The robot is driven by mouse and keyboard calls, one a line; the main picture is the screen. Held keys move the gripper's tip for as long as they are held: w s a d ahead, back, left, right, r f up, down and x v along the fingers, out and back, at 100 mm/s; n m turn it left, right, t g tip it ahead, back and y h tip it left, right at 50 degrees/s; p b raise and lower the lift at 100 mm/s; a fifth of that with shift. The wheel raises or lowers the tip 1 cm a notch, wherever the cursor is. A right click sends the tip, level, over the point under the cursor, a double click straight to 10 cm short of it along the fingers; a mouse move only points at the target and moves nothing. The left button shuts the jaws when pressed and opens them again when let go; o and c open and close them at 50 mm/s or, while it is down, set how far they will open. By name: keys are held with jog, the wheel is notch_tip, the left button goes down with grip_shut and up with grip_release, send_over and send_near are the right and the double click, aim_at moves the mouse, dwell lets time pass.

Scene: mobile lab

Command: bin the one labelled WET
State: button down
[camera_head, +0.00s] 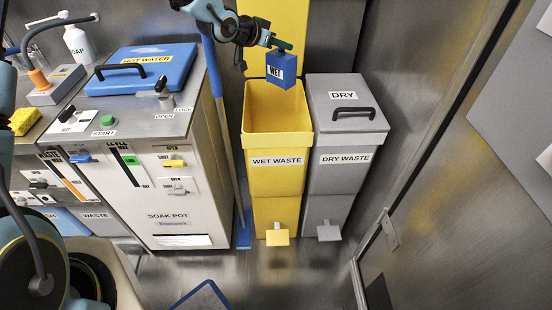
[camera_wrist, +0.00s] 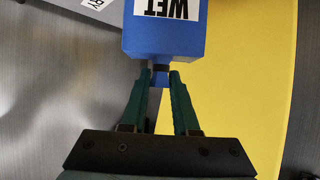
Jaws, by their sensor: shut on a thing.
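The blue container (camera_head: 282,71) bears a white label reading WET. In the head view it hangs over the open mouth of the yellow WET WASTE bin (camera_head: 277,162). My gripper (camera_head: 274,43) is shut on the container's narrow neck. In the wrist view, the gripper fingers (camera_wrist: 160,75) close on the neck of the blue container (camera_wrist: 165,38), whose label appears upside down. The yellow bin's lid (camera_head: 283,20) stands raised behind it. The bottom of the bin's inside cannot be seen.
The grey DRY WASTE bin (camera_head: 342,150) stands right beside the yellow one with its lid closed. Left is the soak pot cabinet (camera_head: 170,195) with a blue HOT WATER lid (camera_head: 141,69). A blue pole (camera_head: 214,70) stands between cabinet and bin.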

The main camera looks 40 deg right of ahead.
aim_at(275, 62)
jog(key=shift+f+b, duration=2.15)
jog(key=shift+f, duration=0.75)
jog(key=c, duration=0.6)
grip_release()
jog(key=v, duration=1.1)
jog(key=shift+s, duration=0.2)
